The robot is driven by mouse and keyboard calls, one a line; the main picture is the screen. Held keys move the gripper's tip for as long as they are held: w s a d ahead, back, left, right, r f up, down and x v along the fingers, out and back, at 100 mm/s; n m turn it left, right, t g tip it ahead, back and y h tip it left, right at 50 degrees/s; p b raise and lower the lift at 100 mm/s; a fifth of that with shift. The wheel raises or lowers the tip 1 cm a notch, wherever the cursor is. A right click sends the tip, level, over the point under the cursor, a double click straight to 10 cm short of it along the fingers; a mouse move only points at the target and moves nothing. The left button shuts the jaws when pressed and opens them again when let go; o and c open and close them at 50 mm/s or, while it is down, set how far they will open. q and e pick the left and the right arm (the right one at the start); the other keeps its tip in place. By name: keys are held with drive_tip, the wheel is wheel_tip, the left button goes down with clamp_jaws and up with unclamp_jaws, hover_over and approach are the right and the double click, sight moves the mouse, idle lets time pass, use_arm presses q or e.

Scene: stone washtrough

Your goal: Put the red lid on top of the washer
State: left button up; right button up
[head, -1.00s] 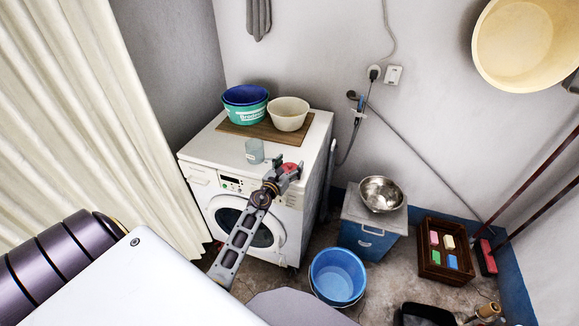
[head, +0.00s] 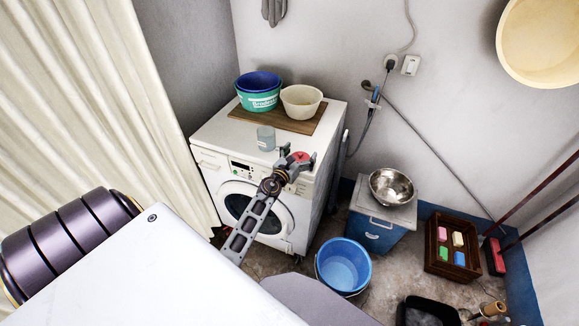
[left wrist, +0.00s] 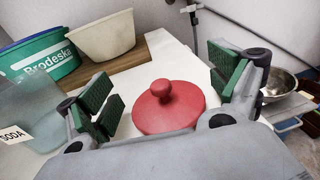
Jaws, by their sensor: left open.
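The red lid (left wrist: 168,107) is round with a knob on top. It lies knob up on the white top of the washer (head: 245,175), near the front edge. In the head view only a bit of the lid (head: 299,157) shows, the rest hidden by my left gripper. My left gripper (head: 298,158) is open above the front of the washer. In the left wrist view its green-padded fingers (left wrist: 165,95) stand apart on either side of the lid, with a gap visible on both sides. My right gripper is not in view.
A clear jar labelled soda (head: 266,138) stands left of my gripper. A green tub (head: 259,101) and a cream bowl (head: 301,101) sit on a wooden board (head: 316,122) behind. A blue bucket (head: 343,266) and a cabinet with a metal bowl (head: 391,187) are right of the washer.

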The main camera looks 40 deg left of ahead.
use_arm(q)
drive_tip(key=s+d+b, duration=0.1)
drive_tip(key=s, duration=1.1)
drive_tip(key=shift+r, duration=0.25)
drive_tip(key=shift+d, duration=0.1)
idle(0.9)
drive_tip(key=s+d+f+n+g, duration=0.2)
drive_tip(key=s+f+n, duration=0.3)
drive_tip(key=f, duration=0.7)
drive_tip(key=s+d+f+n+g, duration=0.25)
drive_tip(key=f+n, duration=0.45)
drive_tip(key=f, duration=0.6)
drive_tip(key=s+d+f+n+g, duration=0.2)
drive_tip(key=s+f+n+g, duration=0.3)
drive_tip(key=f, duration=0.7)
drive_tip(key=s+d+f+n+g, duration=0.1)
drive_tip(key=s+f+n, duration=0.4)
drive_tip(key=s, duration=0.5)
drive_tip(key=s+d+f+n+g+h, duration=0.1)
drive_tip(key=s+f+n+g, duration=0.2)
drive_tip(key=s+f, duration=0.6)
drive_tip(key=s+d+f+n+g, duration=0.1)
drive_tip(key=s+f+n, duration=0.5)
drive_tip(key=s, duration=0.6)
drive_tip(key=shift+f+n+g+h, duration=0.3)
drive_tip(key=shift+f+n+g, duration=0.1)
drive_tip(key=shift+n+g, duration=0.4)
